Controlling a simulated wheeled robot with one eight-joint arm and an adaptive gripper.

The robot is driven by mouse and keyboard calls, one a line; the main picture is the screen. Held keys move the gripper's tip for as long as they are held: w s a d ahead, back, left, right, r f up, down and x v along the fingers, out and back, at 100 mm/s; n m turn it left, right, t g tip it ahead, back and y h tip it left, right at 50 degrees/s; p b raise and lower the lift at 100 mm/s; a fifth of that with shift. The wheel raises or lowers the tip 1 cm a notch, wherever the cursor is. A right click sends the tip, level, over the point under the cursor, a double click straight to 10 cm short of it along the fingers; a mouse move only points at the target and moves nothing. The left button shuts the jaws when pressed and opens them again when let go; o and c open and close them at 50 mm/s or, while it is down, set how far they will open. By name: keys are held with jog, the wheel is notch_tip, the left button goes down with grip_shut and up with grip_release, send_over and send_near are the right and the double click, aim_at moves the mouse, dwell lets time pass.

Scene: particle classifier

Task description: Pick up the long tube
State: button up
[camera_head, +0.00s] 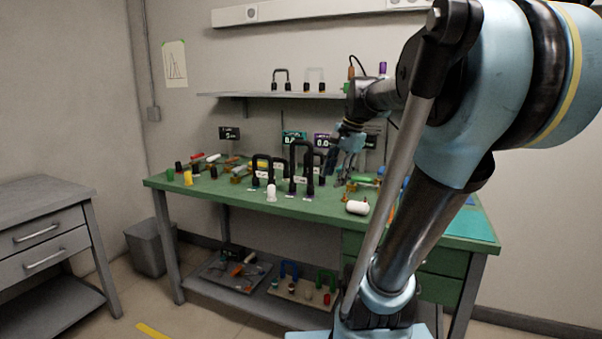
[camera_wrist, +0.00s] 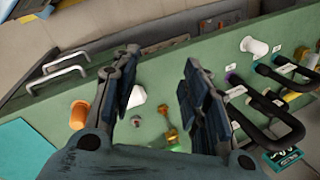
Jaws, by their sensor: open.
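Several black inverted-U tubes stand on the green bench. The tallest, most likely the long tube (camera_head: 301,148), is in the middle of the group in the head view. A shorter black U tube (camera_head: 262,159) stands left of it. In the wrist view, black U tubes (camera_wrist: 275,122) lie to the right, outside the jaws; I cannot tell which is the tallest. My gripper (camera_head: 344,168) is open, above the bench to the right of the tubes, touching none of them. In the wrist view the jaws (camera_wrist: 161,58) are spread, with nothing held between them.
A white rounded piece (camera_head: 357,207) lies near the bench's front edge; a white upright cap (camera_head: 271,192) stands left of it. An orange piece (camera_wrist: 79,115) and brass-coloured fittings (camera_wrist: 168,125) lie on the bench. A shelf (camera_head: 270,95) with more U tubes hangs above.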

jog(key=w+r+m+y, duration=0.2)
jog(key=w+r+m, duration=0.4)
jog(key=w+r, duration=0.5)
jog(key=m+y, duration=0.1)
jog(key=m, duration=0.6)
send_near(302, 142)
jog(key=x, duration=0.5)
jog(key=shift+w+f, duration=0.15)
jog(key=shift+w, duration=0.15)
jog(key=shift+w+x, duration=0.15)
jog(key=shift+x, duration=1.15)
jog(key=shift+w+x, duration=0.2)
jog(key=shift+x, duration=1.1)
grip_shut()
